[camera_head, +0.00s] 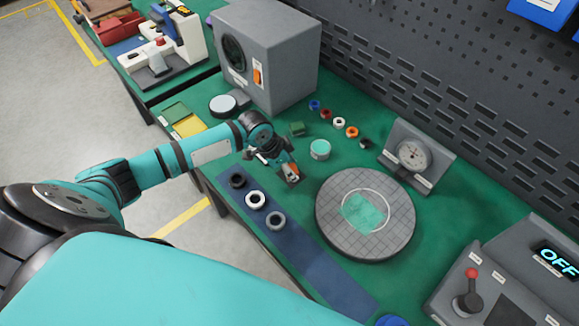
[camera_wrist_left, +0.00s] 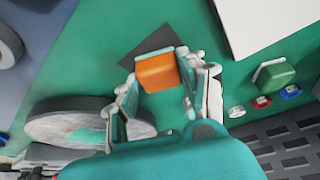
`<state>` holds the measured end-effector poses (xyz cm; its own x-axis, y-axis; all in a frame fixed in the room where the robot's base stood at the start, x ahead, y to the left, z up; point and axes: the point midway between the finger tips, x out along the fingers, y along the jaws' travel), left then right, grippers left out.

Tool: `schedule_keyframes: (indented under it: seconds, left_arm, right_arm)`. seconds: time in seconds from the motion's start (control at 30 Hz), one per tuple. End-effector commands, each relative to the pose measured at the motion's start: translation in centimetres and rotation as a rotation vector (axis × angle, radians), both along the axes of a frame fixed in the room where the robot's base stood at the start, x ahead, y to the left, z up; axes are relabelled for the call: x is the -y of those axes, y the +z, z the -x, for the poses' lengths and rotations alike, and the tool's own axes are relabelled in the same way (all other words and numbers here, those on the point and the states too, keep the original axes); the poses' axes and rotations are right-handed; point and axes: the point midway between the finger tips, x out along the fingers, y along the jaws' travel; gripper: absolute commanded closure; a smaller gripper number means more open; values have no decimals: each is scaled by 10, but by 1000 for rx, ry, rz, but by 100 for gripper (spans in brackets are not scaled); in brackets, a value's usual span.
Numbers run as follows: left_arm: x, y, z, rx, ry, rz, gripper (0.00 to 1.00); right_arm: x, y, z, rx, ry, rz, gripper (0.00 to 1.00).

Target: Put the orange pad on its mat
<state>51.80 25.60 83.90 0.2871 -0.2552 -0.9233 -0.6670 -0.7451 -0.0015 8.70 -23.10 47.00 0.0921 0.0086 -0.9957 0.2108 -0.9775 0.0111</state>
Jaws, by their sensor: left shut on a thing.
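The orange pad (camera_wrist_left: 157,72) is a small block between the fingers of my left gripper (camera_wrist_left: 158,84) in the left wrist view. The fingers are shut on its sides. In the head view my left gripper (camera_head: 287,172) is over the green bench, and only a little of the pad shows there. A dark, flat mat (camera_wrist_left: 150,43) shows just beyond the pad in the left wrist view, partly hidden by it. I cannot tell whether the pad touches the mat or is above it. My right gripper is not in view.
A round grey plate (camera_head: 335,228) lies right of the gripper. Several rings lie on a blue strip (camera_head: 318,262) in front. A green block (camera_head: 297,129), a teal-topped tin (camera_head: 320,149) and a dial gauge (camera_head: 413,155) stand behind. A grey machine (camera_head: 285,50) is at the back.

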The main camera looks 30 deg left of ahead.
Motion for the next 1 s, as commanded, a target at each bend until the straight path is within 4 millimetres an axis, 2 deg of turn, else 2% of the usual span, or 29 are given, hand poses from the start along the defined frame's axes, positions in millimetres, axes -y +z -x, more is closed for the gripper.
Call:
schedule_keyframes:
  seconds: [0.07,0.1,0.23,0.5,0.63,0.77,1.0]
  left_arm:
    - [0,-3,0,-1,1,0,89]
    - [0,-2,0,0,0,0,53]
    - [0,-2,0,0,0,0,36]
    - [0,-1,0,0,0,0,35]
    - [-2,7,1,2,-1,-1,35]
    - [-8,27,8,3,-2,-2,35]
    - [-22,75,23,2,-1,-3,35]
  right_arm:
    - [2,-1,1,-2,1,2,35]
    - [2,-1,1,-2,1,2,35]
    - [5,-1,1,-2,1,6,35]
    - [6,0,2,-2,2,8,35]
    - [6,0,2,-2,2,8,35]
    - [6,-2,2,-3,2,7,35]
    - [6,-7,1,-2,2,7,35]
